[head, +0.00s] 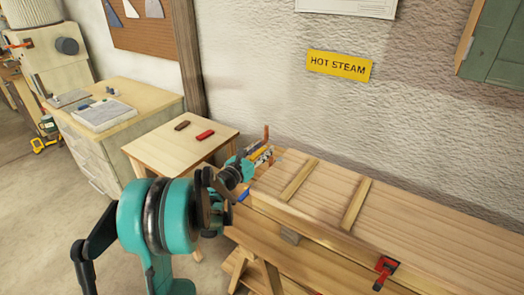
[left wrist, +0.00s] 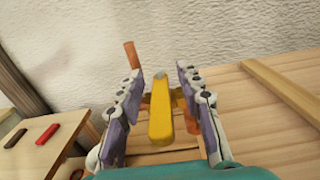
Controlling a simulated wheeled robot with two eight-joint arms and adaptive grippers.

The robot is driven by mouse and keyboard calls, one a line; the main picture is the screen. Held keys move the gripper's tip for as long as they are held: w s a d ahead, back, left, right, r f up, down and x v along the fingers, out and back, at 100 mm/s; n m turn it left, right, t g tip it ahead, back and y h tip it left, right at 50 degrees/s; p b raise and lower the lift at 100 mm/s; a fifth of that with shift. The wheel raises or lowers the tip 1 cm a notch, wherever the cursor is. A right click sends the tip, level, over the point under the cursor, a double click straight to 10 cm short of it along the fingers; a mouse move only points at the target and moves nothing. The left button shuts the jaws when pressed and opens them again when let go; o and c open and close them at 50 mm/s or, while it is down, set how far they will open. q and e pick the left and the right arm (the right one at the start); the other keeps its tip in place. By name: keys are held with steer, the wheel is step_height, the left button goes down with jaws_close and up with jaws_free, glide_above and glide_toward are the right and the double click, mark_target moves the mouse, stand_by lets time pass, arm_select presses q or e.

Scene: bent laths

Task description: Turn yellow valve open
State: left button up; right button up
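The yellow valve (left wrist: 160,115) shows in the left wrist view as a long yellow lever on a copper-coloured pipe (left wrist: 132,54). The lever points towards my wrist camera. My left gripper (left wrist: 160,78) is open, with one finger on each side of the lever. A gap shows between the lever and each finger, so I see no grip. In the head view my left gripper (head: 255,160) is at the left end of the wooden bench, near the upright pipe end (head: 266,132), and mostly hides the valve. My right gripper is not in view.
The wooden bench (head: 420,215) carries crosswise strips and a red clamp (head: 385,272). A small table (head: 165,152) with a red block (head: 205,135) and a brown block (head: 182,125) stands to the left. A rough wall with a HOT STEAM sign (head: 339,65) is close behind.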

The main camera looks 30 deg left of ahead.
arm_select(q)
jaws_close()
